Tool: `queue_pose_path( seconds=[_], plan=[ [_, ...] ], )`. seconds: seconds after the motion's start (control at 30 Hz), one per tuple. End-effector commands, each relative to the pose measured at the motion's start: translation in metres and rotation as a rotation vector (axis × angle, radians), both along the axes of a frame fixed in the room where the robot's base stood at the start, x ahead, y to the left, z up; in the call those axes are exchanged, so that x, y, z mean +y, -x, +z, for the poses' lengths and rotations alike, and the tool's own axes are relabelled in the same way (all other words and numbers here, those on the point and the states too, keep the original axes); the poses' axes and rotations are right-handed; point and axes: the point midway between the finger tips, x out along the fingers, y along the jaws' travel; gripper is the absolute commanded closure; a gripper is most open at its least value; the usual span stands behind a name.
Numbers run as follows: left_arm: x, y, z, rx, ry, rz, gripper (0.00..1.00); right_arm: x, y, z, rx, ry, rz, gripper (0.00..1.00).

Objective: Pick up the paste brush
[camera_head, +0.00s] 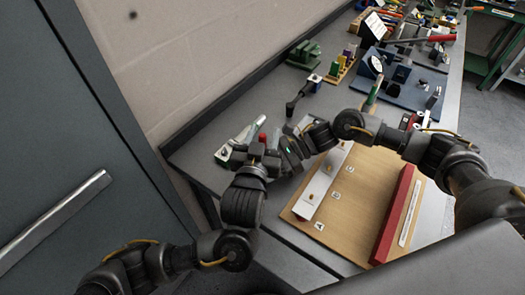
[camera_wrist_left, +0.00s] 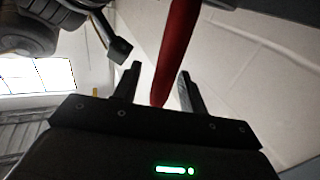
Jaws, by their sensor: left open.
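A red tapered handle, seemingly the paste brush (camera_wrist_left: 176,45), stands between the spread fingers of my left gripper (camera_wrist_left: 160,74) in the left wrist view. A gap shows on its left; on the right, the finger is close to it. In the head view its red end (camera_head: 262,138) shows just beyond my left gripper (camera_head: 257,150); the rest is hidden. My left gripper is open. My right gripper (camera_head: 285,152) comes in from the right, very close to the left one; its fingers cannot be made out.
A green and white item (camera_head: 238,138) lies just left of the grippers. A wooden board (camera_head: 345,215) with a white strip and red bar (camera_head: 393,215) lies on the bench to the right. Tools and blue fixtures crowd the back. A wall (camera_head: 185,60) borders the bench on the left.

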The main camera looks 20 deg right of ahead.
Motion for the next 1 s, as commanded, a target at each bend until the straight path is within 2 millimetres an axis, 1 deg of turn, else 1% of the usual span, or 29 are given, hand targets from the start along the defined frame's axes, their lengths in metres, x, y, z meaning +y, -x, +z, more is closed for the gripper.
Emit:
queue_pose_path(
  seconds=[0.1,0.3,0.6,0.63,0.9,1.0],
  plan=[
    [-0.0028,-0.0054,-0.0003,0.001,0.0,0.001,0.58,-0.0001,-0.0001,-0.0003,0.0,0.001,-0.001,0.78],
    [-0.0028,-0.0055,-0.0004,0.002,0.001,0.0,0.58,-0.0001,-0.0001,-0.0003,0.001,0.001,0.0,0.78],
    [-0.0025,-0.0054,-0.0004,0.001,0.0,0.001,0.97,-0.0001,-0.0001,-0.0002,0.0,0.001,0.0,0.78],
    [-0.0025,-0.0054,-0.0005,0.001,0.0,0.001,1.0,-0.0001,-0.0001,-0.0002,0.0,0.0,0.0,0.78],
    [-0.0025,-0.0054,-0.0002,0.001,0.0,0.001,1.0,-0.0001,-0.0002,-0.0002,0.0,0.0,-0.001,0.78],
    [-0.0029,-0.0054,0.005,0.002,0.002,0.001,1.0,-0.0001,-0.0002,-0.0001,0.0,0.0,-0.001,0.78]
  ],
)
